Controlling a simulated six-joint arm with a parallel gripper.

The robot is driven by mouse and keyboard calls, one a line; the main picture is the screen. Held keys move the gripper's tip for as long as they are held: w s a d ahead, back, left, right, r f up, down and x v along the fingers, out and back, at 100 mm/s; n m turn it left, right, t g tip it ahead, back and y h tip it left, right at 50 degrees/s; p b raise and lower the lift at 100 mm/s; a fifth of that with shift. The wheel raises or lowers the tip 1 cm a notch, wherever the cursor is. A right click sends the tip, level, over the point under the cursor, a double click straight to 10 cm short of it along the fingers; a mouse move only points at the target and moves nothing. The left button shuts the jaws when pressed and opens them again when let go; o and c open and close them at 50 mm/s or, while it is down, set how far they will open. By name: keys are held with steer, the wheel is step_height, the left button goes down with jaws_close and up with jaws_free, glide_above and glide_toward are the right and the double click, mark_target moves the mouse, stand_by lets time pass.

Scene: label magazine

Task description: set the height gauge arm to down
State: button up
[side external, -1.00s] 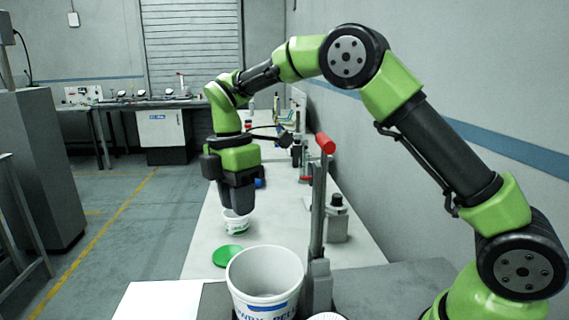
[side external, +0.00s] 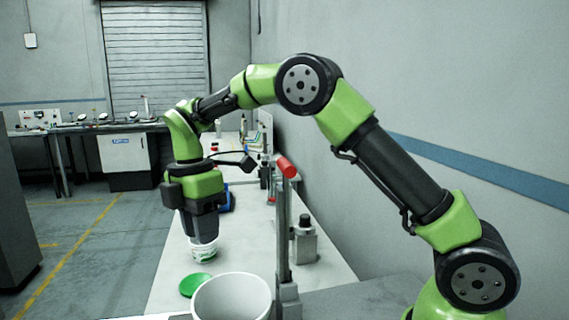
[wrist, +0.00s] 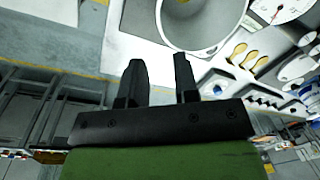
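A grey upright post (side external: 284,230) with a red cylindrical grip (side external: 286,166) at its top stands at the right of the bench in the side view. It looks like the height gauge arm, with the red end up, but I cannot be sure. My gripper (side external: 204,236) points down, to the left of the post and apart from it. It overlaps a small white tub (side external: 204,253) in the picture; whether they touch is unclear. In the wrist view my gripper (wrist: 160,75) has its two dark fingers apart with nothing between them.
A large white bucket (side external: 232,306) stands in front of the post, with a green disc (side external: 195,285) beside it. A grey block with a black knob (side external: 305,242) is right of the post. A blue object (side external: 228,200) lies behind my gripper. The wrist view shows a round dial (wrist: 278,8) and yellow spoon-like pieces (wrist: 238,50).

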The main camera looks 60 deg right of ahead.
mark_target(285, 161)
steer(key=o, duration=0.5)
steer(key=shift+s+d+r, duration=0.1)
steer(key=shift+r, duration=0.25)
steer(key=o, duration=0.7)
steer(key=s+d+r+m, duration=0.3)
steer(key=s+r+m, duration=0.1)
steer(key=r, duration=0.6)
steer(key=shift+s+t, duration=0.3)
steer(key=s+r+m, duration=0.1)
steer(key=s+r, duration=0.1)
steer(key=r, duration=0.1)
steer(key=s+d+r+m, duration=0.1)
steer(key=s+r+m, duration=0.1)
steer(key=s, duration=0.1)
steer(key=s+r+m, duration=0.2)
steer(key=s+r, duration=0.1)
steer(key=shift+d+r+t, duration=0.3)
steer(key=shift+d, duration=0.1)
steer(key=shift+s, duration=0.2)
step_height(285, 161, down, 10)
steer(key=shift+r, duration=0.15)
steer(key=c, duration=1.2)
